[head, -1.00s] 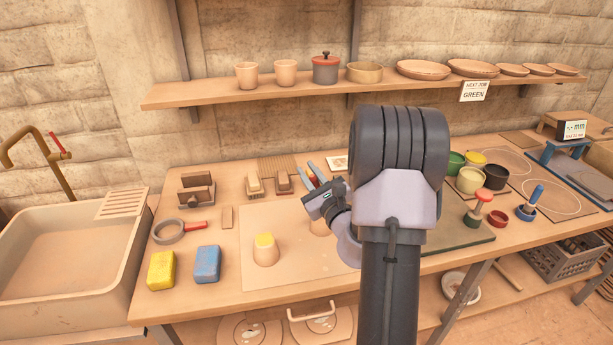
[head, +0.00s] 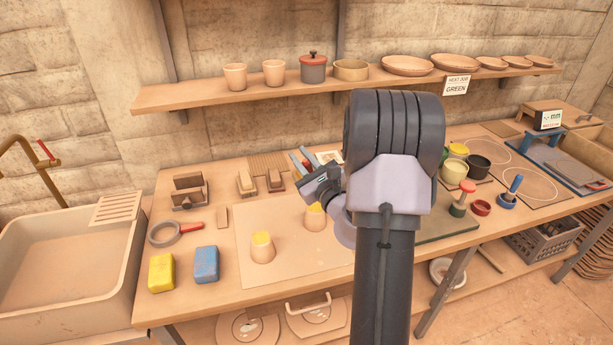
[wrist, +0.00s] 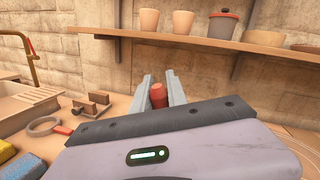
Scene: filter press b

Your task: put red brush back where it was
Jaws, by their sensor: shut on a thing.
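My gripper (wrist: 160,92) is shut on a red cylindrical piece (wrist: 157,95), which I take to be the red brush. Only its rounded upper end shows between the two pale fingers; its lower part is hidden behind my wrist. In the head view my gripper (head: 302,164) is small, points away toward the wall and is partly covered by my arm. A small red pot (head: 481,207) stands on the right part of the bench and looks empty. Left of it is a green pot (head: 457,210) with a red-topped handle; right of it is a blue pot with a blue handle (head: 514,187).
Yellow (head: 161,272) and blue (head: 206,264) sponges lie at front left. Paint pots (head: 454,169) stand at back right. A shelf (head: 205,95) of pottery hangs above the bench.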

